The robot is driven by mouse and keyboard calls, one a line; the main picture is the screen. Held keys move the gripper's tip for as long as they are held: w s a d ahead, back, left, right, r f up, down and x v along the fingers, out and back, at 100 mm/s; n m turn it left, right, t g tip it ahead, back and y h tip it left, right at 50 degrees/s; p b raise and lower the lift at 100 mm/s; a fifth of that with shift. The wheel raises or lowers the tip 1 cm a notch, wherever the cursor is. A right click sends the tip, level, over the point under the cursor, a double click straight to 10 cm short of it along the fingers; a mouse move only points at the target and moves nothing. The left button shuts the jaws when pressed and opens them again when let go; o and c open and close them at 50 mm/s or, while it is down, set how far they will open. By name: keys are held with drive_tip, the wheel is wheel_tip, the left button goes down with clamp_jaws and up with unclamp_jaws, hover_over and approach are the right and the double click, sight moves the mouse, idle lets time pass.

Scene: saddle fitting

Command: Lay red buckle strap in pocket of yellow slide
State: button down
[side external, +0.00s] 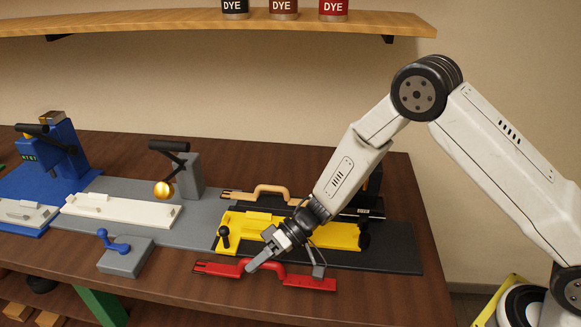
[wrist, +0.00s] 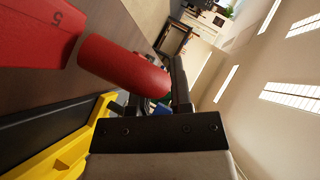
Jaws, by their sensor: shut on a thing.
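The red buckle strap (side external: 312,283) is long and flat with a raised handle. It is in front of the yellow slide (side external: 345,236), near the table's front edge. My gripper (side external: 258,261) is shut on the strap's handle, with the arm reaching over the slide. In the wrist view, the round red handle (wrist: 122,66) lies at the fingers (wrist: 165,92), and a flat red end (wrist: 35,35) marked 5 shows beyond. The slide's yellow edge (wrist: 65,153) is at lower left there. My wrist hides part of the slide and its pocket. I cannot tell whether the strap touches the table.
A tan strap (side external: 265,193) lies behind the slide. The slide is on a dark plate (side external: 395,258) beside a grey base (side external: 130,200). A grey block with a blue lever (side external: 125,257), a grey post with a black handle (side external: 187,175) and a blue press (side external: 60,160) stand to the left.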

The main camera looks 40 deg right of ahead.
drive_tip(key=shift+w+a+f, duration=0.2)
drive_tip(key=shift+w+f, duration=0.15)
drive_tip(key=shift+f, duration=0.2)
drive_tip(key=shift+w+f, duration=0.1)
drive_tip(key=shift+f, duration=1.25)
drive_tip(key=shift+f, duration=0.15)
drive_tip(key=c, duration=0.5)
unclamp_jaws()
drive_tip(key=shift+c, duration=0.2)
drive_tip(key=shift+d, duration=0.1)
drive_tip(key=shift+w+v, duration=0.15)
drive_tip(key=shift+v, duration=1.75)
drive_tip(key=shift+w+v, duration=0.1)
drive_tip(key=shift+v, duration=1.8)
